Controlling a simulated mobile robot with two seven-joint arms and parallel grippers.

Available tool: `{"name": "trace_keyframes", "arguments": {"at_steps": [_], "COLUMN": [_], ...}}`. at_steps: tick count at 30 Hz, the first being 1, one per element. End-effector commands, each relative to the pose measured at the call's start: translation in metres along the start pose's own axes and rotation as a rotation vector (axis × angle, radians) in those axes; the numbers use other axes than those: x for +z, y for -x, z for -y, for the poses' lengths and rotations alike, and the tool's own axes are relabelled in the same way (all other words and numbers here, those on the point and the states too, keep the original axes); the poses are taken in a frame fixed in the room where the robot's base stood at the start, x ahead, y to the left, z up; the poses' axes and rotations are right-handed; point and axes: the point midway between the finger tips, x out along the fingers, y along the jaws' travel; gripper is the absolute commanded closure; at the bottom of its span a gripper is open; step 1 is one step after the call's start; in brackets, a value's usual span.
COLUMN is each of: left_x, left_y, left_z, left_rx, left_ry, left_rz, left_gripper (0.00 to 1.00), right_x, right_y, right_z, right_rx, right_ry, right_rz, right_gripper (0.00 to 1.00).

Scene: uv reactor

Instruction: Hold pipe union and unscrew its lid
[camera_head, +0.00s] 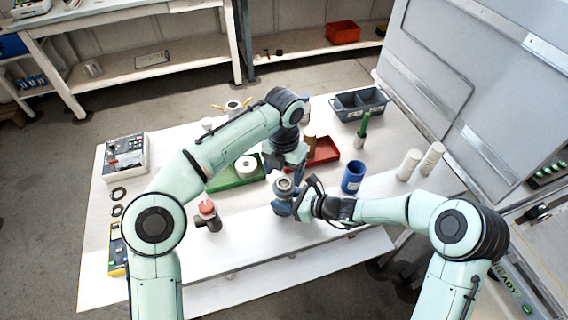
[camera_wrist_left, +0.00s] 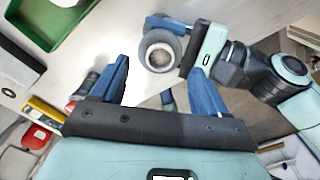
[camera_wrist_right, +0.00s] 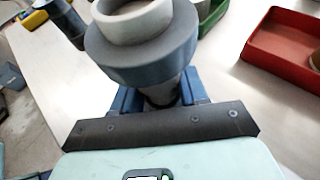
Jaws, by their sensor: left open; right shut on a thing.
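The pipe union (camera_head: 283,187) is a grey-blue fitting with a pale grey ring-shaped lid on top. My right gripper (camera_head: 298,204) is shut on its body from the right, above the front of the table. In the right wrist view the union (camera_wrist_right: 140,62) is close up between the fingers, its wide collar and lid (camera_wrist_right: 130,22) above them. My left gripper (camera_head: 294,172) is open and empty, just above and behind the union. In the left wrist view the open fingers (camera_wrist_left: 162,85) point toward the union (camera_wrist_left: 160,52), which is apart from them.
A green tray (camera_head: 225,184) with a white ring and a red tray (camera_head: 328,153) lie behind. A blue cup (camera_head: 353,177) and white cylinders (camera_head: 409,165) stand right. A grey cabinet (camera_head: 480,80) bounds the right side.

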Motion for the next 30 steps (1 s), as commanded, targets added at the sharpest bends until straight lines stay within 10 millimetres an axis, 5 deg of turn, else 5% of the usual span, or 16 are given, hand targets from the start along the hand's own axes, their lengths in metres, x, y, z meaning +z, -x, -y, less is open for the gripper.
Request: {"name": "trace_keyframes", "arguments": {"at_steps": [9, 21, 25, 30], "left_x": [0.000, 0.000, 0.000, 0.000], "left_y": [-0.044, -0.052, -0.052, -0.051], "left_z": [0.000, 0.000, 0.000, 0.000], "left_rx": [-0.001, 0.000, 0.000, 0.001], "left_ry": [0.003, 0.004, 0.004, 0.038], "left_rz": [-0.001, 0.001, 0.001, 0.001], "left_gripper": [0.26, 0.26, 0.68, 0.71], "right_x": [0.001, 0.001, 0.001, 0.001], "right_y": [0.000, 0.000, 0.000, 0.000], "right_z": [0.000, 0.000, 0.000, 0.000], "right_rx": [0.000, 0.000, 0.000, 0.000], "right_ry": [0.001, 0.001, 0.001, 0.001], "right_rz": [0.001, 0.001, 0.001, 0.001], "right_gripper": [1.00, 1.00, 1.00, 1.00]}}
